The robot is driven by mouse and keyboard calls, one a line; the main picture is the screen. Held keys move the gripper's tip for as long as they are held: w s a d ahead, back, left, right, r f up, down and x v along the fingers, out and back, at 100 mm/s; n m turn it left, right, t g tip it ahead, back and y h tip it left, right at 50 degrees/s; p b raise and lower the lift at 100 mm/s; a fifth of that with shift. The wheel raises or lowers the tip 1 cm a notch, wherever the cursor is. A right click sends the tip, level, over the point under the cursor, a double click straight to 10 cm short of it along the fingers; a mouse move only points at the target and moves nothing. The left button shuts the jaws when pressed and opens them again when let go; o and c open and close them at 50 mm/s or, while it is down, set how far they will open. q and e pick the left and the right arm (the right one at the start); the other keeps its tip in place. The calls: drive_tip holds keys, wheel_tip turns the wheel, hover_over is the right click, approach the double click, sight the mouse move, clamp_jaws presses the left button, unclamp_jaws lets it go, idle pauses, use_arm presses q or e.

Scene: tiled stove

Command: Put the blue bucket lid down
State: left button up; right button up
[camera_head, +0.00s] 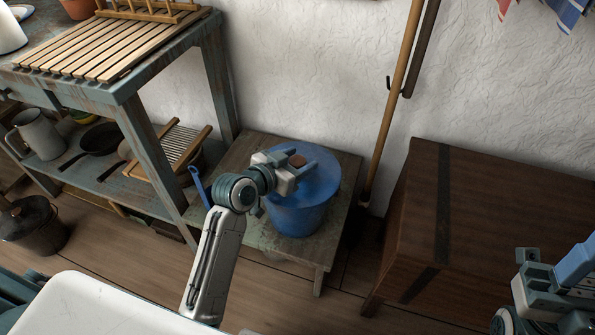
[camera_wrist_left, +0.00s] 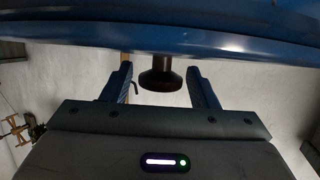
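The blue bucket (camera_head: 296,218) stands on a small low table. Its blue lid (camera_head: 322,181) lies over the bucket's top and looks seated and level. A brown knob (camera_head: 297,160) sits on the lid. My left gripper (camera_head: 300,164) is at the knob, with its fingers spread to either side. In the left wrist view, the knob (camera_wrist_left: 161,76) shows between the two fingers, with a gap on both sides, so the gripper (camera_wrist_left: 160,84) is open. The lid's edge (camera_wrist_left: 215,42) fills the top there. My right gripper (camera_head: 560,275) is at the lower right; its fingertips are unclear.
The low table (camera_head: 250,228) has a blue handle-like thing (camera_head: 198,184) at its left edge. A shelf table (camera_head: 135,92) with pans and a jug stands left. A wooden chest (camera_head: 490,215) stands right. A pole (camera_head: 390,100) leans on the wall between.

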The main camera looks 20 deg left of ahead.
use_arm(q)
drive_tip(key=c, duration=1)
drive_tip(key=shift+r, duration=0.15)
